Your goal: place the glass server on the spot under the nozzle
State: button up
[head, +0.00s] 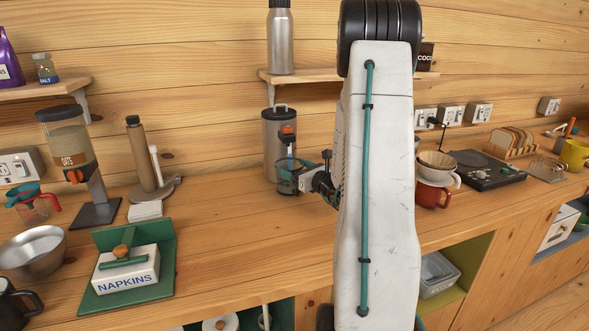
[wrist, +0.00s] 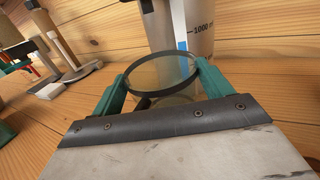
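The glass server (head: 287,180) is a clear round vessel with a dark rim, standing or held low at the front of a grey cylindrical dispenser (head: 271,140). The dispenser's orange nozzle (head: 288,130) sits above the server in the head view. In the wrist view the server (wrist: 160,73) lies between the two teal fingers of my gripper (wrist: 163,82), which touch its sides. My gripper (head: 298,180) comes from the right and is closed around it. The server's base and the spot beneath are hidden, so I cannot tell whether it touches the counter.
A paper towel holder (head: 140,160) and a napkin box (head: 127,270) are to the left. A red mug (head: 431,195) with a dripper stands right of my arm. A shelf (head: 310,77) with a steel bottle (head: 280,40) is above.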

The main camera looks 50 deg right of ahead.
jog(key=o, duration=0.4)
